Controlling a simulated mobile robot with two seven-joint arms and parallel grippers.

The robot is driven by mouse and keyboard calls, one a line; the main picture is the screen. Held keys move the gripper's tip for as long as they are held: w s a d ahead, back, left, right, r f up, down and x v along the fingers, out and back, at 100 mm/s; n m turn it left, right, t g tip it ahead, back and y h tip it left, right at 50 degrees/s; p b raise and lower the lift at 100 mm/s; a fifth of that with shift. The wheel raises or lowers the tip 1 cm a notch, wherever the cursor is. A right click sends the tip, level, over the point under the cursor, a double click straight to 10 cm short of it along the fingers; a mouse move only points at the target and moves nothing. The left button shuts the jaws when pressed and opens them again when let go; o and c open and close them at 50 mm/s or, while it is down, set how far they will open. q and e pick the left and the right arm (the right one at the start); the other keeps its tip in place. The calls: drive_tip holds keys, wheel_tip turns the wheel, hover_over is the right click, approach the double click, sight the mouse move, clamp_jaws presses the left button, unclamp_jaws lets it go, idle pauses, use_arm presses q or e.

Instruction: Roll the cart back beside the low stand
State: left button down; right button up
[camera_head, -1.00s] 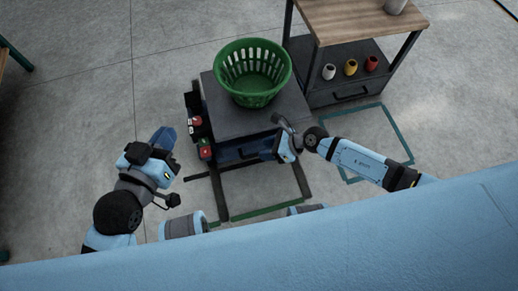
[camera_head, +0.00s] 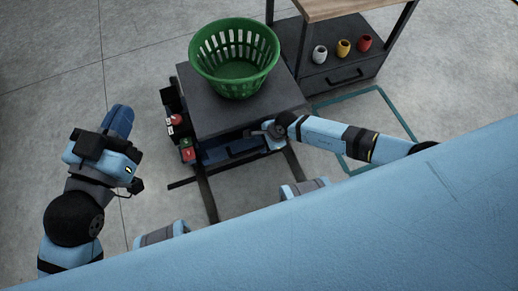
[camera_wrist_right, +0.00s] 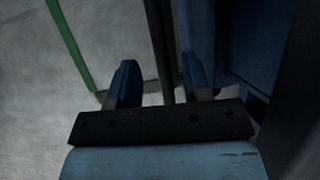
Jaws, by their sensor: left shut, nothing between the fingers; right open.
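A dark-topped unit (camera_head: 205,118) with a blue front stands in the middle of the head view. To its right is a wooden-topped stand (camera_head: 345,8) with a dark lower shelf and a drawer. No wheels show, so I cannot tell for certain which is the cart and which the low stand. My right gripper (camera_head: 268,134) is open at the front right corner of the dark-topped unit. In the right wrist view its fingers (camera_wrist_right: 160,85) are apart beside a blue panel (camera_wrist_right: 240,45); contact is unclear. My left gripper (camera_head: 118,122) is shut and empty, over the floor left of the unit.
A green basket (camera_head: 235,60) sits on the dark-topped unit. Red and black items (camera_head: 178,122) hang along its left side. White, yellow and red cups (camera_head: 343,47) stand on the wooden-topped stand's lower shelf. A teal floor outline (camera_head: 395,110) is empty. The left floor is clear.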

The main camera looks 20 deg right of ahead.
sight(258, 148)
drive_tip(key=b+x, duration=0.1)
drive_tip(key=x, duration=0.2)
drive_tip(key=shift+d, duration=0.1)
drive_tip(key=shift+w+a+f, duration=0.1)
drive_tip(key=shift+a+f, duration=0.15)
drive_tip(key=shift+f, duration=0.15)
use_arm(q)
drive_tip(key=shift+w+a+r+m+t+h, duration=0.15)
drive_tip(key=shift+w+a+m+t+h, duration=0.2)
drive_tip(key=shift+m, duration=0.45)
use_arm(e)
clamp_jaws()
